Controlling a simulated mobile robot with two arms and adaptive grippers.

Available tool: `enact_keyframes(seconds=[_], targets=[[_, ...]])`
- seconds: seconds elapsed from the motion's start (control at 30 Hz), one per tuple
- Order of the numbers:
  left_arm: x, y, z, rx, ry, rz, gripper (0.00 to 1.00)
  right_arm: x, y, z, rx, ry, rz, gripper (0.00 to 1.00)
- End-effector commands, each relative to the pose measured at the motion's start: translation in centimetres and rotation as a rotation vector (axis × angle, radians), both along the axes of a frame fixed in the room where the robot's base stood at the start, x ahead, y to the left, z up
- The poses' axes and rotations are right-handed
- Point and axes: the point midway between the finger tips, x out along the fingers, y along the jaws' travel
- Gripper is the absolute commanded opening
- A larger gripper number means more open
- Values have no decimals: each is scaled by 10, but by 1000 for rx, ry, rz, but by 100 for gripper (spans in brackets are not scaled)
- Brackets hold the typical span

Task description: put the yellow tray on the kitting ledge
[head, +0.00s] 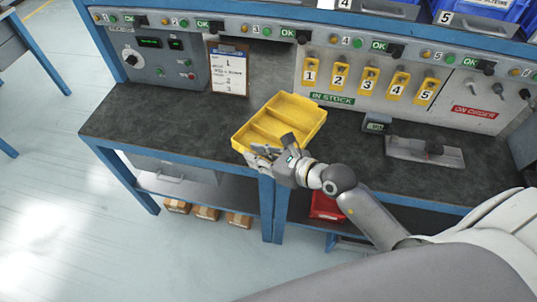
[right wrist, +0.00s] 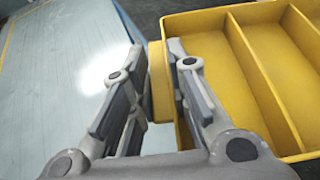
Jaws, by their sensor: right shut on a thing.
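The yellow tray (head: 277,121), a shallow bin with long compartments, is over the front part of the dark benchtop (head: 150,118), left of the middle of the head view. I cannot tell whether it touches the top. My right gripper (head: 264,153) is at its near side. In the right wrist view the gripper (right wrist: 160,75) is shut on a yellow tab at the side of the tray (right wrist: 215,50), with one finger on each face. The compartments that show are empty. No ledge is clearly marked as the kitting ledge. My left gripper is not in view.
A clipboard (head: 228,70) leans behind the tray. Yellow numbered tags (head: 368,80) hang on the back panel. A small display (head: 376,123) and a grey device (head: 425,152) stand to the right. The benchtop left of the tray is clear. Cardboard boxes (head: 206,213) lie below.

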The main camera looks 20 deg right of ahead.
Motion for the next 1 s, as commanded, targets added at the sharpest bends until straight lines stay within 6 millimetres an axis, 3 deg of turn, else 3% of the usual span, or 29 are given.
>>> enact_keyframes(seconds=[0.03, 0.2, 0.33, 0.53, 0.73, 0.97, 1.0], targets=[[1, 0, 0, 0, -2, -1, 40, 11, -8, -4, -7, -4, -1, 0], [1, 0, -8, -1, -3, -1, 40, 29, -20, -37, -3, -1, 1, 0], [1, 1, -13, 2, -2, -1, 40, 40, -27, -52, -2, -2, 1, 0], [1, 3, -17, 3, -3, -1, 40, 48, -33, -64, -2, -4, 1, 0], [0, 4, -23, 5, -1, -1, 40, 49, -34, -91, -2, -1, 1, 0], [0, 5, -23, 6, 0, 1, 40, 48, -33, -94, 1, -2, 0, 0], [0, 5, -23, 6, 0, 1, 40, 48, -33, -95, 1, 2, 0, 18]])
